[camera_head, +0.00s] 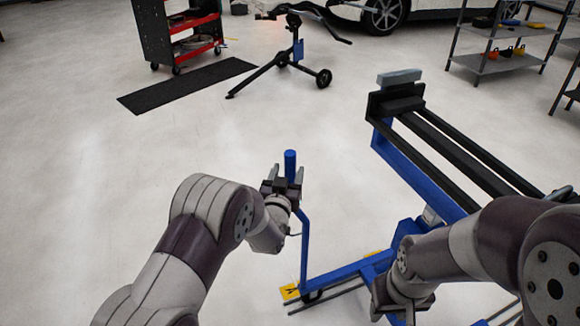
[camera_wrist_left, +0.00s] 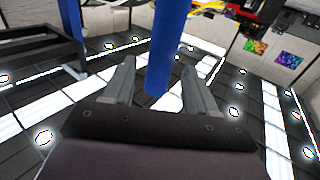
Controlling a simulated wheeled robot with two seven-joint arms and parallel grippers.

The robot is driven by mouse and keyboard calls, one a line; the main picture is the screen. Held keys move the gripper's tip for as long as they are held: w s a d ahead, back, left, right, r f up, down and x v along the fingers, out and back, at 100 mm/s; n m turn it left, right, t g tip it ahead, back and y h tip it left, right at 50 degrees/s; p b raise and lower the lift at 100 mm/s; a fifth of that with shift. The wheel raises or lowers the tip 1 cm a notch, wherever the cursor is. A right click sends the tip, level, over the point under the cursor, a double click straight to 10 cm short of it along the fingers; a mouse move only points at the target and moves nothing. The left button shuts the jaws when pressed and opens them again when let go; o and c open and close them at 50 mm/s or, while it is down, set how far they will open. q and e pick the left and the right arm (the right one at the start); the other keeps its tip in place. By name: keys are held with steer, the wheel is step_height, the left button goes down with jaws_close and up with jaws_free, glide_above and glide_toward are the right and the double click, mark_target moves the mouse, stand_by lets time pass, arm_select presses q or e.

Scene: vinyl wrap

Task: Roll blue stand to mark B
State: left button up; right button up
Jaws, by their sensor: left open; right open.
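The blue stand (camera_head: 340,273) is a wheeled blue frame with long black rails at its top, standing on the floor in front of me at the right. Its upright blue handle post (camera_head: 290,160) rises at its left end. My left gripper (camera_head: 285,176) is open at this post. In the left wrist view the post (camera_wrist_left: 166,50) shows between the spread fingers (camera_wrist_left: 160,88), with gaps on both sides. My right gripper (camera_head: 393,306) is open, low beside the frame and partly hidden by its arm. A yellow floor mark (camera_head: 290,292) lies by the stand's lower left end; its letter is unclear.
A black mat (camera_head: 188,85) and a red-and-black tool cart (camera_head: 180,35) are at the back left. Grey shelves (camera_head: 500,60) and a white car stand at the back right. The left floor is clear.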

mark_target(290, 169)
arm_select(q)
steer(key=shift+w+d, duration=0.2)
steer(key=shift+w, duration=0.75)
steer(key=shift+w+d, duration=0.15)
steer(key=shift+w, duration=0.8)
jaws_close()
steer(key=shift+d, duration=0.15)
